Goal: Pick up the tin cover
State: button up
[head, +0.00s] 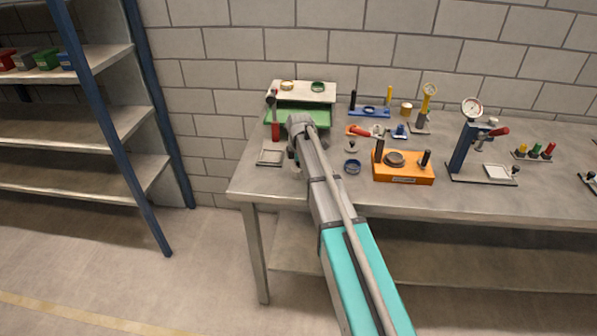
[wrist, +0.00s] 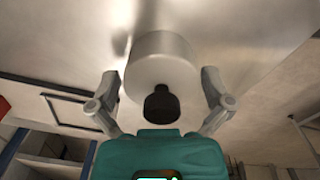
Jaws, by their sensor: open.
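The tin cover (wrist: 162,62) is a round, pale metal lid with a black knob (wrist: 161,103). In the wrist view it lies between the two fingers of my gripper (wrist: 160,76), with the knob towards the camera. The fingers are spread, one on each side, with visible gaps to the cover. My gripper is open and holds nothing. In the head view my gripper (head: 296,160) is low over the left part of the table, largely hidden by my arm. The cover cannot be made out clearly there.
The table (head: 257,187) has its left edge close by. A square frame (head: 270,157) lies left of my gripper. A shelf unit (head: 130,125) stands left.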

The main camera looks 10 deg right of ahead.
dwell(0.5)
jog(key=c, duration=0.8)
jog(key=shift+o, duration=0.2)
jog(key=shift+r, duration=0.15)
notch_tip(320, 180, up, 2)
jog(key=p, duration=0.3)
jog(key=shift+r, duration=0.25)
jog(key=s+d+r+p, duration=0.1)
jog(key=s+r+p, duration=0.9)
jog(key=s, duration=0.4)
jog(key=shift+d+r, duration=0.15)
jog(key=shift+d, duration=0.15)
